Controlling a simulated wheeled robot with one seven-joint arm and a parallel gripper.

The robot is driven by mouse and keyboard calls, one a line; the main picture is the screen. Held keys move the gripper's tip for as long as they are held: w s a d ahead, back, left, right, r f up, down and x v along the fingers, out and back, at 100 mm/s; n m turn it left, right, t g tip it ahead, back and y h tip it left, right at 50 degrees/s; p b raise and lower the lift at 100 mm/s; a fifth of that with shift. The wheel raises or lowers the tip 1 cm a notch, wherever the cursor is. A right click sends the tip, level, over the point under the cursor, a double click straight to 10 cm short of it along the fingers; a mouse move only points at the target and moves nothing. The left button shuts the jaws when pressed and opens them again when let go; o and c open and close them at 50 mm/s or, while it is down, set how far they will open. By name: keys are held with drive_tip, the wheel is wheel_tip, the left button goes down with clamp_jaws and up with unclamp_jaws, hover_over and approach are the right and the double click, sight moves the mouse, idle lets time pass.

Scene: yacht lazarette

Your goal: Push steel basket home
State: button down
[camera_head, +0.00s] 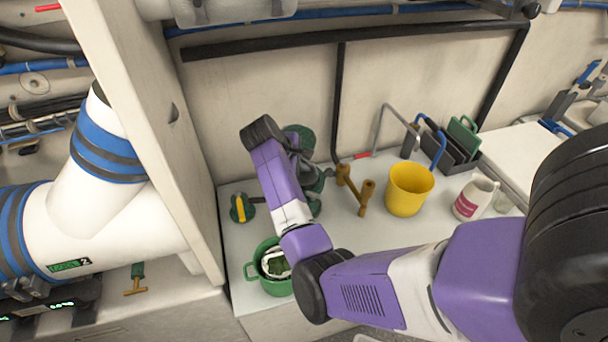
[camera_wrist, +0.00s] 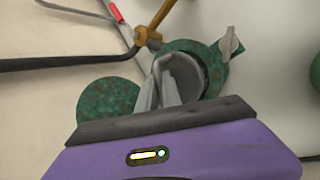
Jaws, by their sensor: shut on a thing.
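The strainer is a mottled green body (camera_wrist: 205,50) with a round opening, seen in the wrist view ahead of my fingers. In the head view its green body (camera_head: 301,136) stands by the back wall, partly hidden by my arm. A grey steel basket (camera_wrist: 184,70) shows inside the round opening, its rim near the green rim. My gripper (camera_wrist: 165,78) is shut on the basket at the opening. How deep the basket sits cannot be told. A mottled green disc (camera_wrist: 108,103) lies left of my fingers in the wrist view.
A brass fitting (camera_head: 362,192) and dark pipe (camera_head: 338,105) stand close right of the strainer. A yellow bucket (camera_head: 408,188), white jug (camera_head: 474,198) and dark rack (camera_head: 455,150) are farther right. A green pot (camera_head: 250,272) stands at the front. A white partition (camera_head: 150,120) is left.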

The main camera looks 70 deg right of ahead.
sight(303, 174)
drive_tip(key=shift+f, duration=2.35)
drive_tip(key=c, duration=1.5)
unclamp_jaws()
drive_tip(key=shift+f, duration=0.1)
drive_tip(key=shift+c, duration=0.2)
drive_tip(key=v, duration=1.2)
drive_tip(key=shift+b, duration=0.45)
